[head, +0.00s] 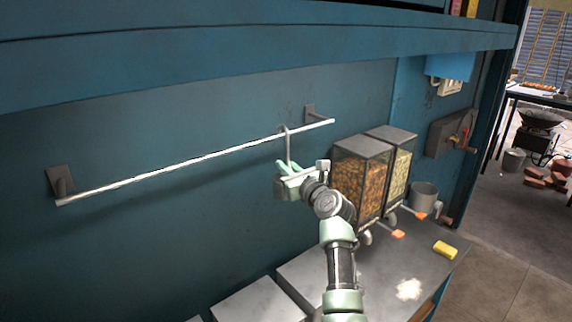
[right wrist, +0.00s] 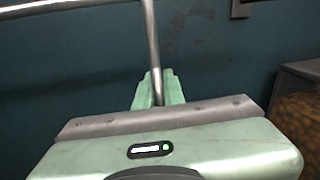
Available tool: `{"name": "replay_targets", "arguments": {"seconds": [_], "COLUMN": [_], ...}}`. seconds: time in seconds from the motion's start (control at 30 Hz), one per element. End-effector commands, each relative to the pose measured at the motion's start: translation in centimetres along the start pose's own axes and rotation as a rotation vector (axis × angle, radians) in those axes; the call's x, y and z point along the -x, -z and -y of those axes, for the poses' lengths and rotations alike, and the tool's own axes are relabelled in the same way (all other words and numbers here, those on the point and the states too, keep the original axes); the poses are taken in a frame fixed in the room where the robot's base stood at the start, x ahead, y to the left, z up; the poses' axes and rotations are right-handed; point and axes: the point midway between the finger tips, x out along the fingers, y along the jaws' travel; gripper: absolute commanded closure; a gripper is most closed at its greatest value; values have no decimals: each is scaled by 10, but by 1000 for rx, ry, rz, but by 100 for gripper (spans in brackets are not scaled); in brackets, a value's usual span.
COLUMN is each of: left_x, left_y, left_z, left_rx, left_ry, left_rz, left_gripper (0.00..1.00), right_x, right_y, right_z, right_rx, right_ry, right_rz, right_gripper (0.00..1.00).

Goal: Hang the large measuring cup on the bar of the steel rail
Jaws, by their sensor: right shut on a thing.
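The steel rail's bar (head: 180,167) runs along the blue wall, rising from lower left to upper right. It also crosses the top left of the right wrist view (right wrist: 70,6). My right gripper (head: 282,168) is just below the bar's right part and is shut on a thin steel handle, which I take to be the large measuring cup's handle (head: 289,148). The handle stands upright, and its curved top end appears at the bar; I cannot tell whether it bears on it. The handle also shows in the right wrist view (right wrist: 153,45). The cup's bowl is hidden. My left gripper is out of view.
Dispensers with orange (head: 358,180) and pale contents (head: 398,165) stand close right of my right gripper. A grey pot (head: 424,197) and yellow sponge (head: 446,249) are on the counter (head: 375,265). A blue shelf (head: 200,55) overhangs the rail.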

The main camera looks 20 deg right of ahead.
Motion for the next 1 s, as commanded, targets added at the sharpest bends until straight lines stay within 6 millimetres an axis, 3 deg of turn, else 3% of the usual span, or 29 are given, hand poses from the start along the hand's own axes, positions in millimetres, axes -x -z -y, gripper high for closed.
{"name": "replay_targets", "arguments": {"seconds": [0.37, 0.4, 0.47, 0.5, 0.83, 1.0], "left_x": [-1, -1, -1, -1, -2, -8], "left_y": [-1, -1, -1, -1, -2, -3], "left_z": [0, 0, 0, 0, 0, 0], "left_rx": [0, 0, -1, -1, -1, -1], "left_ry": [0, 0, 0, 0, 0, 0], "left_rz": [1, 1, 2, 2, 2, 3], "left_gripper": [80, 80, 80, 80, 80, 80], "right_x": [0, 0, 0, 0, 2, 19], "right_y": [2, 2, 2, 2, 3, 5], "right_z": [0, 0, 0, 0, 0, 0], "right_rx": [0, 0, 0, 0, -1, -1], "right_ry": [1, 1, 1, 1, 0, 2], "right_rz": [1, 1, 1, 1, 0, 2], "right_gripper": [100, 85, 68, 65, 65, 65]}}
